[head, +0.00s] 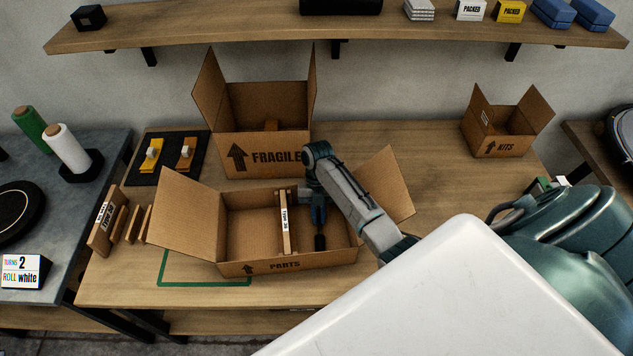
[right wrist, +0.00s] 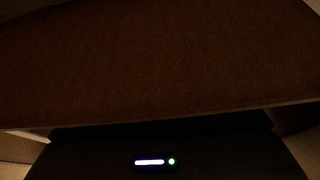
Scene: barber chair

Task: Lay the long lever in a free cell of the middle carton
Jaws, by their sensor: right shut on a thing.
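The open carton marked PARTS (head: 236,270) stands at the front middle of the bench in the head view, with its side flaps spread. An upright divider with a white label (head: 285,232) stands inside it, with a wide bare cell on its left. My right gripper (head: 319,212) reaches down inside the carton, right of this divider. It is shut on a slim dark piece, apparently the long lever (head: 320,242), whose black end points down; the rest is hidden. The right wrist view is dark and shows mostly brown cardboard (right wrist: 160,65) close up. My left gripper is out of view.
A FRAGILE carton (head: 276,158) stands behind, and a small KITS carton (head: 497,146) at the back right. Loose wooden dividers (head: 118,224) stand left of the PARTS carton. A black mat (head: 171,174) holds two yellow-orange pieces. A shelf (head: 230,33) runs above.

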